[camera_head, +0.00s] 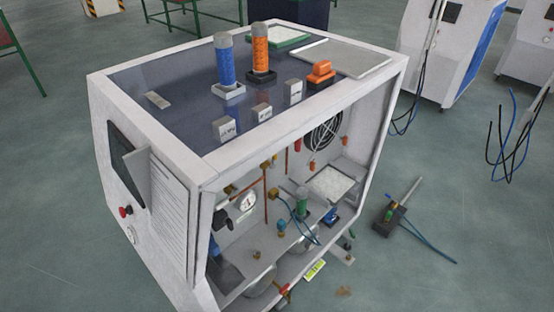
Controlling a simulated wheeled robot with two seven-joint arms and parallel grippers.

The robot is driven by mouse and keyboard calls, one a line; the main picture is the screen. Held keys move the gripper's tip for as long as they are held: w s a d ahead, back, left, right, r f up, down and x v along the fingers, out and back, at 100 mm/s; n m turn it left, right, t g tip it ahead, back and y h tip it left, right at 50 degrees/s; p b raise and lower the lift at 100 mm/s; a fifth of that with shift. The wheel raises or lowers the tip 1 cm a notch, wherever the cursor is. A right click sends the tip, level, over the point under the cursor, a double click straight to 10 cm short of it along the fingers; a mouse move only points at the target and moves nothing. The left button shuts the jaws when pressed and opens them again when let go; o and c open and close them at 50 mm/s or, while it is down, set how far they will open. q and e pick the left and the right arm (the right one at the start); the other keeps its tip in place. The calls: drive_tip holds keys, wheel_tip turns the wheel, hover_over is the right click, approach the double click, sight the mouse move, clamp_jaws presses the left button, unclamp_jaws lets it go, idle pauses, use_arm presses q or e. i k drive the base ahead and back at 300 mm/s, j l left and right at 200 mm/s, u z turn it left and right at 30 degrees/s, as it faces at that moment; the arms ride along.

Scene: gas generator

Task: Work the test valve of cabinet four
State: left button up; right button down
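A white open-sided gas generator cabinet (196,168) fills the middle of the head view. No number on it is readable, so I cannot tell whether it is cabinet four. Inside are a round gauge (246,203), copper pipes (265,195), brass fittings (273,194) and a green-topped part (302,205). A small red-handled part (284,291) sits low at the front of the open side. I cannot tell which fitting is the test valve. The lower interior is partly hidden by the frame. Neither of my grippers shows in this view.
Blue (225,62) and orange (260,50) cylinders stand on the cabinet's top. A dark device with a rod and blue cable (395,216) is on the floor to the right. Other white cabinets (440,50) stand at the back right. Grey floor is clear at the left.

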sight(274, 157)
drive_tip(key=i+l, duration=0.15)
drive_tip(key=l, duration=0.25)
drive_tip(key=i+l+z, duration=0.1)
drive_tip(key=l, duration=0.3)
drive_tip(key=i+l, duration=0.15)
drive_tip(key=l, duration=0.25)
drive_tip(key=i+l, duration=0.15)
drive_tip(key=l, duration=0.25)
drive_tip(key=z, duration=0.05)
